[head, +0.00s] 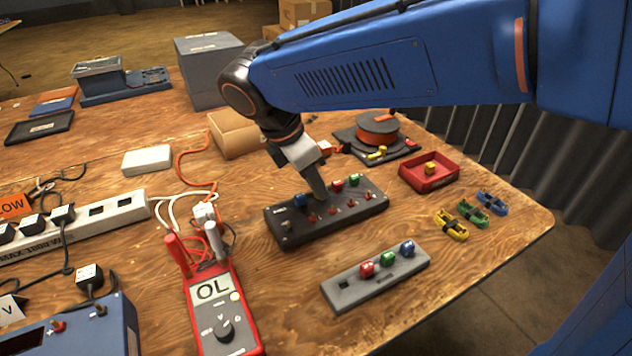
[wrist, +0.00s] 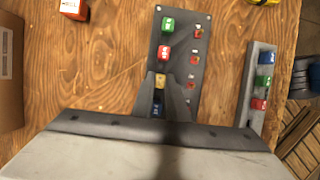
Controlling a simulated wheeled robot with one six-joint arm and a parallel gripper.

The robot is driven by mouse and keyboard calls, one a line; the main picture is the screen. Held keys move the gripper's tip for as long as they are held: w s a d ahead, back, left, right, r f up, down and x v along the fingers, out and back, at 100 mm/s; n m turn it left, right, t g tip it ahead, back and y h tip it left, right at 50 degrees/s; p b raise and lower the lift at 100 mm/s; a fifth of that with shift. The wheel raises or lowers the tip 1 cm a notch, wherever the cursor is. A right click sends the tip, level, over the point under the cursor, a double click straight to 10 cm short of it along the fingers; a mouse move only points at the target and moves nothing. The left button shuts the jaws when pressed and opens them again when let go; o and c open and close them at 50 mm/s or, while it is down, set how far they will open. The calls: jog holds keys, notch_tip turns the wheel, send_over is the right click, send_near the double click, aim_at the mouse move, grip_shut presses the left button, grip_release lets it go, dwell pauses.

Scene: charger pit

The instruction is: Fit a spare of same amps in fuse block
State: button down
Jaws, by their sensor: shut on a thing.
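The black fuse block (head: 290,236) lies mid-table, with blue (head: 299,200), red (head: 337,185) and green (head: 354,179) fuses in its row. My gripper (head: 319,194) points down at the row between blue and red. In the wrist view its fingers are shut on a yellow fuse (wrist: 160,80), in line with the red (wrist: 164,53) and green (wrist: 166,24) ones. How deep the yellow fuse sits is hidden. The grey spare holder (head: 338,299) carries red (head: 366,269), green (head: 388,258) and blue (head: 407,248) fuses; its left slot is empty.
Another yellow fuse (head: 430,168) lies in the red tray (head: 418,184) at right. Yellow, green and blue cable bundles (head: 470,211) lie near the right edge. A red multimeter (head: 225,318) showing OL lies front left, beside a white power strip (head: 108,220). A cardboard box (head: 235,137) stands behind.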

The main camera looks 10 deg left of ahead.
jog(key=c, duration=1.4)
grip_release()
jog(key=shift+o, duration=0.2)
jog(key=shift+r, duration=3.7)
